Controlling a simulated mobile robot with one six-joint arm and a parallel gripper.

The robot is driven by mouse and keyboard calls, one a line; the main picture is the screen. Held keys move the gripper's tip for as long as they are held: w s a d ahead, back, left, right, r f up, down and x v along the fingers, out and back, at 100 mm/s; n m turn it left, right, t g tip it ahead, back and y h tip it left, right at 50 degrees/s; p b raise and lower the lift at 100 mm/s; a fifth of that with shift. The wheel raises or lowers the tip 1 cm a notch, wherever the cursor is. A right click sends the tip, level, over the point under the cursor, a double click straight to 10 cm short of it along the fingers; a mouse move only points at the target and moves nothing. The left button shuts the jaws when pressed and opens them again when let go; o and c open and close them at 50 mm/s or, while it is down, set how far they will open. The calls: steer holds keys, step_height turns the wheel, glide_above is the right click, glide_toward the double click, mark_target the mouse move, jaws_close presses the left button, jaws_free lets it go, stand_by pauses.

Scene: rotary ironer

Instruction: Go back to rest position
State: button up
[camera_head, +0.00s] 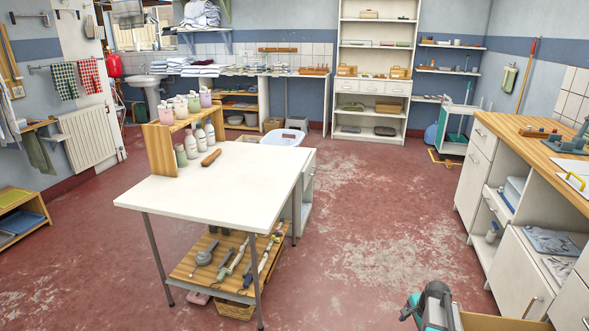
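Part of my arm, grey with teal and black pieces, shows at the bottom edge right of centre. My gripper (411,307) seems to be the small dark end at its left side, low over the red floor. It is too small and too cut off to tell whether its fingers are open or shut. I see nothing held in it. The rotary ironer cannot be made out in this view.
A white-topped table (230,184) with bottles and a wooden shelf (161,150) stands left of centre. A wood-topped counter (545,165) runs along the right. The worn red floor (380,220) between them is clear. Shelving (373,80) stands at the back.

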steer(key=s+a+r+n+g, duration=0.1)
steer(key=s+a+n, duration=0.3)
steer(key=a+n, duration=0.75)
steer(key=s+a+n+g, duration=0.1)
steer(key=s+a+n, duration=0.2)
steer(key=a+n, duration=0.85)
steer(key=s+a+f+m+g+p, duration=0.1)
steer(key=s+f, duration=0.3)
steer(key=s, duration=0.4)
steer(key=s+a+f+m+g+p, duration=0.2)
steer(key=s+f, duration=0.2)
steer(key=s, duration=0.4)
steer(key=s+a+f+m+g+p, duration=0.1)
steer(key=s+f, duration=0.3)
steer(key=s, duration=0.5)
steer(key=shift+a+f+m+g+h+p, duration=0.25)
steer(key=shift+f+m+g+h+p, duration=0.1)
steer(key=shift+m+g+p, duration=0.3)
